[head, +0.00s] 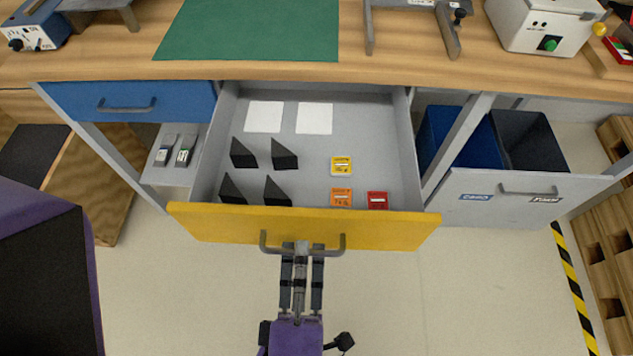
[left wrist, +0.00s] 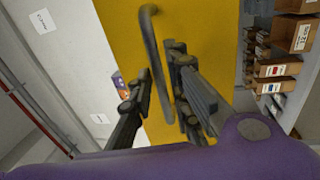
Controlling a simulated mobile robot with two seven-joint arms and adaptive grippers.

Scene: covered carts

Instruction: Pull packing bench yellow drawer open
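The yellow drawer (head: 380,230) of the packing bench stands out from under the bench top, with its inside showing. Its grey bar handle (head: 330,245) runs along the front. My left gripper (head: 302,248) is at the middle of this handle. In the left wrist view the handle (left wrist: 150,25) runs between the fingers of my left gripper (left wrist: 160,65). Yellow drawer front (left wrist: 115,20) shows between the left finger and the bar, so the fingers look open around it. The right finger lies close to the bar; contact is unclear. My right gripper is not in view.
The drawer holds white squares, black wedges and small yellow, orange and red boxes (head: 377,200). A blue drawer (head: 130,100) is shut at left. A grey drawer (head: 520,195) with dark bins stands open at right. Floor (head: 480,300) in front is clear.

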